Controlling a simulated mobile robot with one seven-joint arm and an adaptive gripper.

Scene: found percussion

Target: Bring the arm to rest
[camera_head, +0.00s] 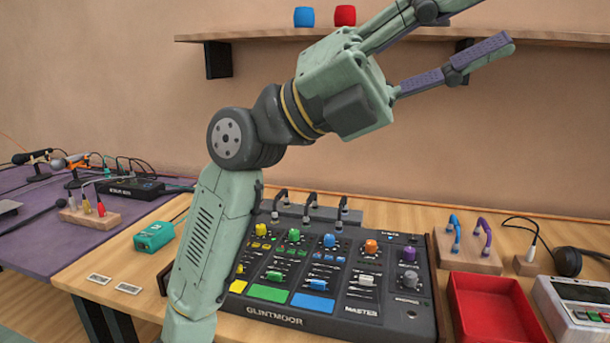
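My arm rises from the lower left of the picture and bends up to the right. My gripper (488,24) is in the upper right, raised above the table and in front of the wall shelf. Its two fingers are spread apart, pointing up and to the right, with nothing seen between them. The upper finger runs out of the picture at the top. The lower finger has purple pads and shows whole. My arm hides part of the left side of the mixer (375,325).
The wooden table holds the mixer, a green box (154,236), a red tray (492,312), a block with cables (468,250) and a white device (570,315). A shelf (260,36) carries a blue cup (304,17) and a red cup (345,15). A purple-topped table (50,232) stands left.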

